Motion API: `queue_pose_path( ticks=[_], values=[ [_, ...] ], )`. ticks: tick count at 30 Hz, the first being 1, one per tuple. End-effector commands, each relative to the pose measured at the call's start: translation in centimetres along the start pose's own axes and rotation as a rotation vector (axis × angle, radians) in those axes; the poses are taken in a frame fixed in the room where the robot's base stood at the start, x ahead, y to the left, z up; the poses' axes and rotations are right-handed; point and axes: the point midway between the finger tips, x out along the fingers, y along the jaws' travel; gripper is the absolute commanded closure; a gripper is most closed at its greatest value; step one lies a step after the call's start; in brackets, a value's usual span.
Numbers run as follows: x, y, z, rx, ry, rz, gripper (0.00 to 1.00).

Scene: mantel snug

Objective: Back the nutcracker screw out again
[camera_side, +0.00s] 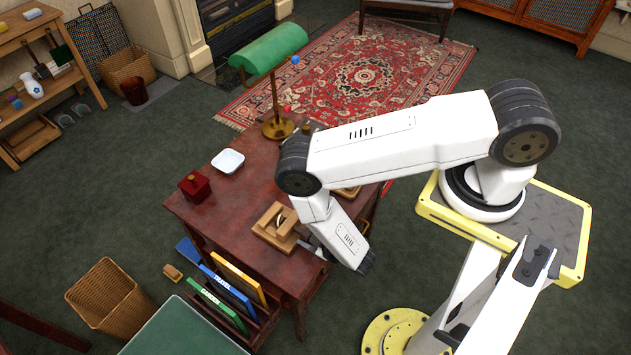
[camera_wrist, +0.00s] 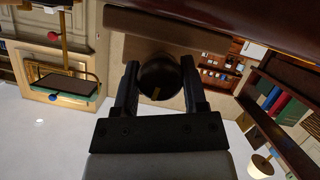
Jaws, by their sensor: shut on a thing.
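The nutcracker (camera_side: 275,225) is a light wooden block with a round opening, standing near the front right of the dark red table. In the wrist view, a dark round knob (camera_wrist: 158,75) sits between the two black fingers of my gripper (camera_wrist: 160,64), which is shut on it. I take the knob to be the head of the nutcracker screw. A brown wooden part (camera_wrist: 165,28) shows just beyond the knob. In the side view my wrist is right of the nutcracker and hides the fingers, the knob and the screw. The screw's thread and depth cannot be seen.
On the table (camera_side: 236,213) stand a white dish (camera_side: 228,161), a red box (camera_side: 195,186) and a brass lamp with a green shade (camera_side: 270,50). A rack of folders (camera_side: 228,295) is below the table's front left edge. A wicker basket (camera_side: 108,297) is on the floor.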

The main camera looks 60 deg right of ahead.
Motion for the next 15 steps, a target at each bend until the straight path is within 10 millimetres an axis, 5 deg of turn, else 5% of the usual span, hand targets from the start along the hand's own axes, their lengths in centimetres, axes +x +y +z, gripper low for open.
queue_pose_path(
  ticks=[14, 15],
  values=[
    [-0.08, -0.01, 0.13, -0.029, -0.005, 0.009, 1.0],
    [-0.09, -0.01, 0.14, -0.028, -0.005, 0.009, 0.39]
  ],
)
